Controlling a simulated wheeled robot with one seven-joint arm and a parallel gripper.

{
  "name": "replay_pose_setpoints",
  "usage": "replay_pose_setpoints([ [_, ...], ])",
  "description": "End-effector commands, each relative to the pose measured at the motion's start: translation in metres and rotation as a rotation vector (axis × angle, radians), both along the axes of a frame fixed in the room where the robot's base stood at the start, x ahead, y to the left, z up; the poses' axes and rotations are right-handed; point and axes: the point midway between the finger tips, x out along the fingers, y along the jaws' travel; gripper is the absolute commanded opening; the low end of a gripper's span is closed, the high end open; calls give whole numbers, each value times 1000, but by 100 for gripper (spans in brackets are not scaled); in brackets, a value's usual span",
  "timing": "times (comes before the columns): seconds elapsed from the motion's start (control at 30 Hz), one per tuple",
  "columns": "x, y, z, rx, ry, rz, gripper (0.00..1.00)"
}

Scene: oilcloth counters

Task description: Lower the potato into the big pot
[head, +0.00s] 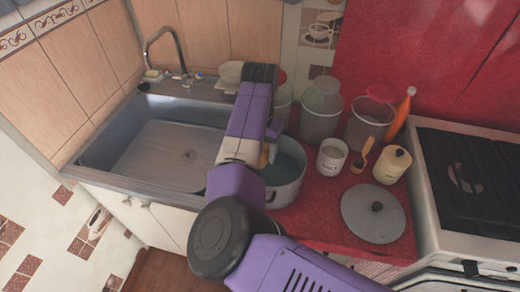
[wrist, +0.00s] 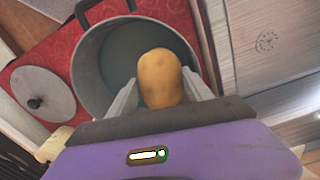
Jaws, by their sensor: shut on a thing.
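In the wrist view the potato (wrist: 160,78) is yellow-brown and oval. My gripper (wrist: 158,88) is shut on it, with one pale finger on each side. The big pot (wrist: 88,72) is grey with a dark handle, and the potato shows in front of its opening. In the head view the big pot (head: 288,188) stands on the red counter beside the sink. My arm covers its left part. The potato (head: 264,158) shows only as a small yellow patch next to my gripper (head: 268,156), at the pot's left side. How far it is above or inside the rim I cannot tell.
The sink (head: 165,155) is left of the pot. A grey lid (head: 372,213), a salt jar (head: 332,157), a cream jar (head: 392,165) and several clear containers stand on the counter (head: 318,210). The stove (head: 465,200) is at the right.

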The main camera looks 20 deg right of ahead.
Motion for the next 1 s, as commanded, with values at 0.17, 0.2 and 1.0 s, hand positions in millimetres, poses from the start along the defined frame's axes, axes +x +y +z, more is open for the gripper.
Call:
replay_pose_setpoints([
  [0.17, 0, 0, -9, 0, 0, 0, 12],
  [0.2, 0, 0, -11, 0, 0, 0, 12],
  [1.0, 0, 0, -47, -1, 1, 0, 12],
])
